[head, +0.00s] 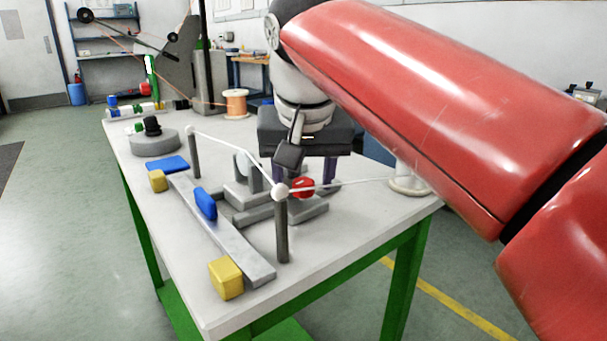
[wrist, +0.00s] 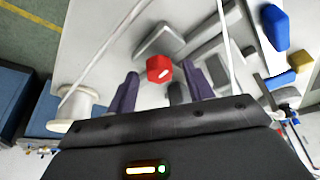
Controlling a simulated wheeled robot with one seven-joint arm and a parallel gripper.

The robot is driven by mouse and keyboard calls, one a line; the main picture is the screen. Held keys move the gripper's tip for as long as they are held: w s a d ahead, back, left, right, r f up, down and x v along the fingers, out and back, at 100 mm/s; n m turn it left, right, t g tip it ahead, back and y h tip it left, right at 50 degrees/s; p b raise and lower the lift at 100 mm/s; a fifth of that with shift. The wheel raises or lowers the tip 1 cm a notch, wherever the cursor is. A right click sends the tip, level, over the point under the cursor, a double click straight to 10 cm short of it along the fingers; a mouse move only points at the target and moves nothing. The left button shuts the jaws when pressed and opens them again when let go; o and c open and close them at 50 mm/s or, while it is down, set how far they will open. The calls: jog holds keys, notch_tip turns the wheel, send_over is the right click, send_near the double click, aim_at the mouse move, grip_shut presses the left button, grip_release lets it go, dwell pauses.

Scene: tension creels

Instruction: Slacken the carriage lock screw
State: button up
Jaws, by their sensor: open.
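A red faceted knob, which looks like the carriage lock screw (head: 302,187), sits on the grey block fixture on the table. In the wrist view the red knob (wrist: 159,69) lies between the tips of the two purple fingers, nearer the left one, with clear space on both sides. My gripper (head: 300,178) is open above the fixture, pointing down. The wrist view also shows my gripper (wrist: 160,72) empty. I cannot tell whether the fingertips reach down around the knob. The gripper body hides part of the fixture in the head view.
A white thread runs over two dark posts (head: 282,230) close to the fixture, towards a white spool (head: 408,182). A grey rail (head: 235,250) carries a blue handle (head: 206,203), with yellow blocks (head: 226,277) near its ends. A copper spool (head: 236,104) stands farther back. The front table corner is clear.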

jog(key=shift+c, duration=0.4)
jog(key=c, duration=0.9)
jog(key=shift+n, duration=0.4)
jog(key=n+p, duration=0.1)
jog(key=n+y, duration=0.1)
jog(key=shift+d+r+n+p, duration=0.15)
jog(key=shift+n+p, duration=0.15)
jog(key=shift+p, duration=0.05)
jog(key=n+y+p, duration=0.1)
jog(key=n, duration=0.1)
jog(key=n+g+p, duration=0.1)
jog(key=n, duration=0.1)
jog(key=shift+d+n+y, duration=0.1)
jog(key=shift+n+y, duration=0.2)
jog(key=shift+y, duration=0.1)
jog(key=n+g+y+p, duration=0.1)
jog(key=n, duration=0.2)
jog(key=shift+w+n, duration=0.15)
jog(key=shift+n, duration=0.15)
jog(key=n, duration=0.2)
jog(key=n+g, duration=0.1)
jog(key=n, duration=0.1)
jog(key=shift+w+g+y, duration=0.1)
jog(key=shift+g+y, duration=0.2)
jog(key=shift+n, duration=0.3)
